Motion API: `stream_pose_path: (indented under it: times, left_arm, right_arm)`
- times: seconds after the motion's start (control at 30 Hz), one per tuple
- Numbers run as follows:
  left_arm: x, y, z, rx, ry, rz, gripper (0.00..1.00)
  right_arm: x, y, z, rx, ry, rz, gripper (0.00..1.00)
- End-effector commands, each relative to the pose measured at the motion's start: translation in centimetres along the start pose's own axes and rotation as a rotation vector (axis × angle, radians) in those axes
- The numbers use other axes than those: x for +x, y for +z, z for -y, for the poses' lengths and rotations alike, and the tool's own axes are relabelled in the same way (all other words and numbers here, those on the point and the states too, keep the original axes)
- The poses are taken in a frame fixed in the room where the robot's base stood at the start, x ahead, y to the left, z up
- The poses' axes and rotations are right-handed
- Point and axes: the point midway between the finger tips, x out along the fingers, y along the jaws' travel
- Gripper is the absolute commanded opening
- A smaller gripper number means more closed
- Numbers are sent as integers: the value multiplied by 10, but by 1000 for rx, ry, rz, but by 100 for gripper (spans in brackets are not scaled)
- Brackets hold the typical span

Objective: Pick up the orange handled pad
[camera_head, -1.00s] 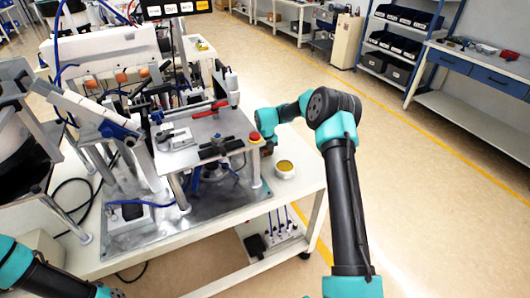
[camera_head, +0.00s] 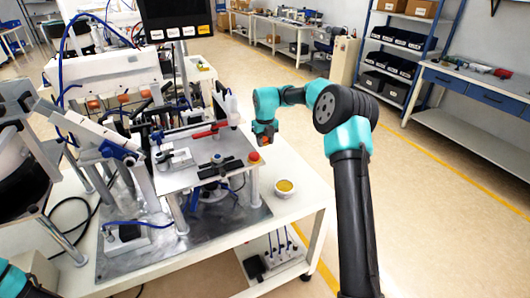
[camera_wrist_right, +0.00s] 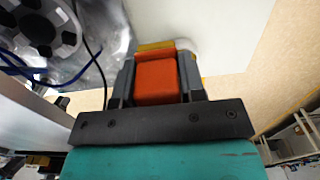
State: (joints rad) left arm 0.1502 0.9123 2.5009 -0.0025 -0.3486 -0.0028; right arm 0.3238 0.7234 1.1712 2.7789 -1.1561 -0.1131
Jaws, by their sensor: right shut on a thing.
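My right gripper (camera_head: 264,142) is raised above the right side of the white table, behind the bowl. It is shut on the orange handled pad, whose orange handle (camera_wrist_right: 157,84) fills the space between the two dark fingers in the right wrist view. A yellow edge (camera_wrist_right: 155,47) shows just beyond the handle. In the head view only a small orange bit of the pad (camera_head: 264,140) shows below the fingers. A small white bowl with yellow contents (camera_head: 284,187) stands on the table, apart from the gripper. My left gripper is out of view; only part of that arm shows at lower left.
The metal fixture plate (camera_head: 232,170) with clamps and a red button (camera_head: 254,157) stands left of the gripper. A dark screen (camera_head: 174,14) rises behind it. The white table top (camera_head: 296,206) around the bowl is clear. A shelf (camera_head: 400,55) stands farther back.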

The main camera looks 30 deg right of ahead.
Motion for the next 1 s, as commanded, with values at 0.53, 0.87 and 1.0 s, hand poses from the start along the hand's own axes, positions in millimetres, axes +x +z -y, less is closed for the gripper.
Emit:
stream_pose_path:
  times: [0.53,0.87,1.0]
  left_arm:
    - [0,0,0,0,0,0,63]
    - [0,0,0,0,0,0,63]
    - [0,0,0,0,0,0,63]
  right_arm:
    - [-12,0,0,0,0,0,10]
    - [-13,0,0,-2,0,0,10]
    - [-21,2,-3,-33,-1,1,10]
